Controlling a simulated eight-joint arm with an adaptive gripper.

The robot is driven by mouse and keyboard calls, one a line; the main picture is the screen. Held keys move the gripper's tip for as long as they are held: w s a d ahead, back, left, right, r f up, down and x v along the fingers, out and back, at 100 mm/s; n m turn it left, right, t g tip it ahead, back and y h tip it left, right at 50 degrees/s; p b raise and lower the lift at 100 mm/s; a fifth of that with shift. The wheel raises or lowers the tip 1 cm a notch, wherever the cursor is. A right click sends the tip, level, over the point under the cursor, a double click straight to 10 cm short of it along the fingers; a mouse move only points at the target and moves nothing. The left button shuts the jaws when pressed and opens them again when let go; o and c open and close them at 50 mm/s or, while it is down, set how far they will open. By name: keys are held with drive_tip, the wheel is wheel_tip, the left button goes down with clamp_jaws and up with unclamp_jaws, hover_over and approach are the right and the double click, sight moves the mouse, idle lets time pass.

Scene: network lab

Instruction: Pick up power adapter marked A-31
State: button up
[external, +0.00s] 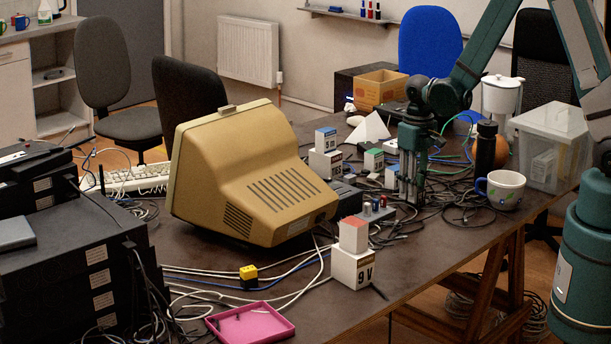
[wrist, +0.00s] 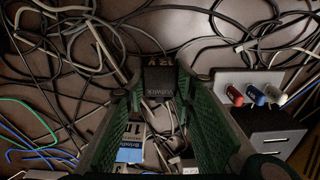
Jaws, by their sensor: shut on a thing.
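My gripper (external: 411,196) points straight down among the cables on the dark table, right of the beige monitor. In the wrist view its green fingers (wrist: 162,88) are closed around a black power adapter (wrist: 158,84) with "Voltwerk" on its face and a voltage mark on its far edge. No A-31 mark is readable. The adapter is hidden between the fingers in the external view. A blue and white labelled box (wrist: 131,146) shows near the left finger in the wrist view; I cannot tell whether it touches.
A grey block with coloured posts (wrist: 250,88) lies right of the fingers, with a dark socketed box (wrist: 275,132) near it. Tangled cables surround the gripper. A cup (external: 502,190), a black bottle (external: 485,148) and a clear bin (external: 548,150) stand to the right.

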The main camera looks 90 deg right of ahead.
drive_tip(key=shift+r+p, duration=0.9)
drive_tip(key=shift+r, duration=3.85)
